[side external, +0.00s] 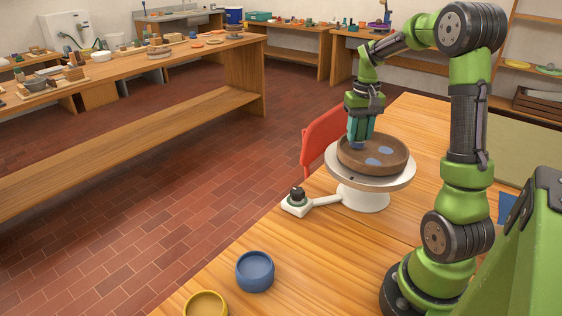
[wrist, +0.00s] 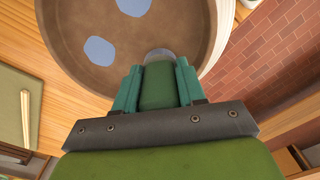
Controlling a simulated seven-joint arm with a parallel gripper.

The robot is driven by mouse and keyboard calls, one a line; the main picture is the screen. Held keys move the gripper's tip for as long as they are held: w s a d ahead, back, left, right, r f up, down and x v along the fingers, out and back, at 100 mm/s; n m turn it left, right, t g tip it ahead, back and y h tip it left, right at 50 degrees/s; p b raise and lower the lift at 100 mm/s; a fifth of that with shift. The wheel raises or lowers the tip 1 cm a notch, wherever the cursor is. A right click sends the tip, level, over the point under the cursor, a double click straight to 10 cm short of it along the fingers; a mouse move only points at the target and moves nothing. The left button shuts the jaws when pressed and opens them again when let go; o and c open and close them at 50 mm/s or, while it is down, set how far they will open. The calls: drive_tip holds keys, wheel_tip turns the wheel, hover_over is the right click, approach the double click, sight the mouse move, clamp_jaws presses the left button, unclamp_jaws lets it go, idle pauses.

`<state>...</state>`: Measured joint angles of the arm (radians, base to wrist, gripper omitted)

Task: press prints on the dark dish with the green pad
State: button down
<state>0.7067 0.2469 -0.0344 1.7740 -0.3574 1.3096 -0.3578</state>
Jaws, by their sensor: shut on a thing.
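The dark brown dish (side external: 362,169) sits on a white wheel (side external: 362,199); the wrist view shows its inside (wrist: 75,28). Two blue prints, one left (wrist: 100,50) and one at the top edge (wrist: 133,5), lie on its floor; both show in the side view, one nearer the front (side external: 372,162). My gripper (side external: 360,130) points down over the dish's far left part, its fingers (wrist: 157,82) shut on the green pad (wrist: 157,88). A blue patch (side external: 357,146) shows at the pad's lower end. I cannot tell whether the pad touches the dish.
A white arm with a dark knob (side external: 297,195) reaches left from the wheel. A blue bowl (side external: 255,272) and a yellow bowl (side external: 205,303) stand at the table's front. A red chair back (side external: 322,135) stands behind the wheel. Bare table lies between bowls and wheel.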

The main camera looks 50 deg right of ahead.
sight(362, 117)
drive_tip(key=shift+f, duration=0.5)
idle(1.0)
drive_tip(key=shift+r, duration=3.6)
drive_tip(key=w+a+f+n, duration=0.1)
drive_tip(key=w+a+n, duration=0.1)
drive_tip(key=a, duration=0.7)
drive_tip(key=w+a+f+n, duration=0.2)
drive_tip(key=w+a+n, duration=0.1)
drive_tip(key=a, duration=0.5)
drive_tip(key=w+a+f+n, duration=0.1)
drive_tip(key=w+a+n, duration=0.1)
drive_tip(key=a, duration=0.7)
drive_tip(key=shift+w+a+f+n, duration=0.25)
drive_tip(key=shift+a+n, duration=0.1)
drive_tip(key=shift+n, duration=0.45)
drive_tip(key=shift+r, duration=0.15)
